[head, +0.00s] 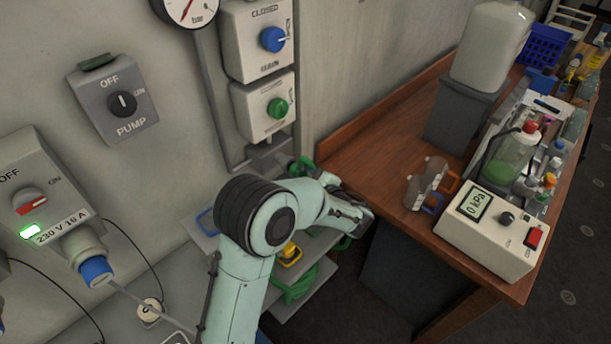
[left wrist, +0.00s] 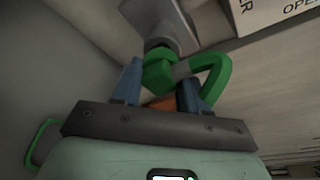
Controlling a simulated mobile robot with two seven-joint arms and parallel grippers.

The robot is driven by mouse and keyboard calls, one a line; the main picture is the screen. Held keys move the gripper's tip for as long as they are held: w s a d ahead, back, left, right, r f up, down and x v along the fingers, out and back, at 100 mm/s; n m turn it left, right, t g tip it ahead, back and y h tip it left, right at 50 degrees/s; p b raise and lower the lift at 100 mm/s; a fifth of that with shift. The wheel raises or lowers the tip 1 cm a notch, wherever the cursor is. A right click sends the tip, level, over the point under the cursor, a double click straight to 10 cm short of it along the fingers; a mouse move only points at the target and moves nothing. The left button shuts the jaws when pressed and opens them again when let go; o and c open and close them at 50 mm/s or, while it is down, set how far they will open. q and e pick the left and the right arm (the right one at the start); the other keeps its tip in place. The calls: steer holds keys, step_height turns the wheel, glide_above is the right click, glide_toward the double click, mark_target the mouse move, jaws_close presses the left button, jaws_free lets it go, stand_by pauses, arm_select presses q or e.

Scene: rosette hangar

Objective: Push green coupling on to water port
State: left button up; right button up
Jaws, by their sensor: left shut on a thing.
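The green coupling (left wrist: 158,72) is between the two blue-grey fingers of my left gripper (left wrist: 159,84), which is shut on it. A green hose (left wrist: 219,75) curves from the coupling's right side. The coupling's top meets the round end of the grey water port (left wrist: 160,44) in the left wrist view; I cannot tell how far it is on. In the head view, part of the green coupling and hose (head: 303,163) shows just behind my left arm, below the green-knobbed valve box (head: 263,108). My arm hides the fingertips there. My right gripper is not in view.
A wooden bench (head: 378,150) with a kPa meter box (head: 488,232) stands close to the right. A small shelf (head: 322,243) with green and yellow items is below my arm. The wall carries a pump switch (head: 117,101) and a 230 V socket box (head: 37,197).

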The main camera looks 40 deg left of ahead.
arm_select(q)
steer(key=shift+b, duration=0.5)
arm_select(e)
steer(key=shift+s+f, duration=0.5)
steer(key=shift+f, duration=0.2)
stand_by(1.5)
arm_select(q)
steer(key=shift+a, duration=0.55)
steer(key=o, duration=1.1)
steer(key=shift+d, duration=0.5)
steer(key=b+v, duration=0.1)
steer(key=v, duration=1.1)
steer(key=shift+s+d+r+b, duration=0.1)
steer(key=shift+d+b, duration=0.1)
steer(key=shift+b, duration=0.1)
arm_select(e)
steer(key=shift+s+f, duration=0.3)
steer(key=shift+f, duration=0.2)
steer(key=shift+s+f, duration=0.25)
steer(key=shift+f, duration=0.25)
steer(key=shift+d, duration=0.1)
